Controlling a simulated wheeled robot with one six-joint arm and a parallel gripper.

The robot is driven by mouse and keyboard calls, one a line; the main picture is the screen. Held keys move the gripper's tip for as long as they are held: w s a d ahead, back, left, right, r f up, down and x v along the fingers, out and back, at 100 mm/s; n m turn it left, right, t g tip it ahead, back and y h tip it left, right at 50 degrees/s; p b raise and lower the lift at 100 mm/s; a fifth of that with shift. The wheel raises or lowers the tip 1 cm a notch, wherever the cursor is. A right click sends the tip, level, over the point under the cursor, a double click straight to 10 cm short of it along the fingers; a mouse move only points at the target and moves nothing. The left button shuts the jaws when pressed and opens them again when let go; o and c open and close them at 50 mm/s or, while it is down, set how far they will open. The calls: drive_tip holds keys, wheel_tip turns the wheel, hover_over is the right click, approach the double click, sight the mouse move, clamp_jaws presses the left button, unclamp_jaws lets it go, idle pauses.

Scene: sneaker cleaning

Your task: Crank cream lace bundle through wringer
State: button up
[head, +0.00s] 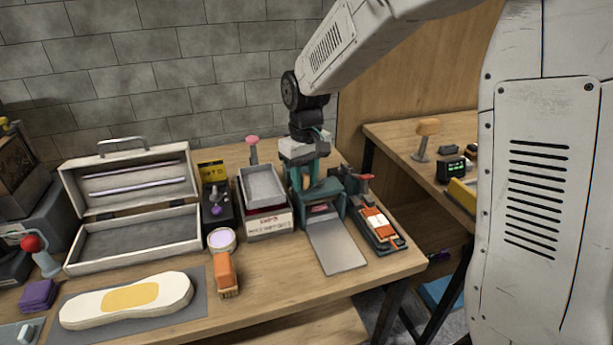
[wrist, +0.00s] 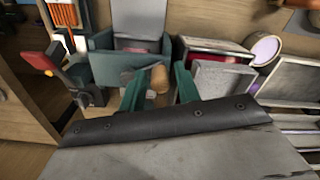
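The teal wringer (head: 334,193) stands near the right end of the bench with a flat grey plate (head: 338,246) sloping out of its front. It also shows in the wrist view (wrist: 108,66). My gripper (head: 306,182) is down at the wringer's left side. Its green fingers (wrist: 160,72) are apart in the wrist view. A tan wooden knob (wrist: 159,78), seemingly the crank handle, lies between them with visible gaps on both sides. A small pinkish piece (head: 320,208) shows in the wringer's front opening. I cannot make out a cream lace bundle for certain.
A grey tray (head: 262,186) on a box stands close left of the wringer. A red-handled tool holder (head: 381,230) stands close right. An orange brush (head: 226,275), a round tin (head: 222,240) and an open case (head: 130,240) are further left. The bench's front right corner is clear.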

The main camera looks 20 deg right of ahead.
sight(306, 174)
drive_tip(key=shift+o, duration=0.3)
drive_tip(key=shift+r, duration=0.1)
wheel_tip(306, 174, up, 8)
drive_tip(key=shift+f, duration=0.2)
drive_tip(key=shift+s, duration=0.1)
idle(0.3)
drive_tip(key=s+d+r+m, duration=0.1)
drive_tip(key=s+d, duration=0.1)
drive_tip(key=s, duration=0.8)
drive_tip(key=s+d+m+t, duration=0.1)
drive_tip(key=s+d, duration=0.2)
drive_tip(key=s, duration=0.7)
drive_tip(key=s+d+r+m, duration=0.1)
drive_tip(key=s+d, duration=0.1)
drive_tip(key=s, duration=0.8)
drive_tip(key=shift+s+d+r+m, duration=0.2)
drive_tip(key=shift+r+m, duration=0.1)
drive_tip(key=shift+m, duration=0.1)
drive_tip(key=shift+c, duration=0.6)
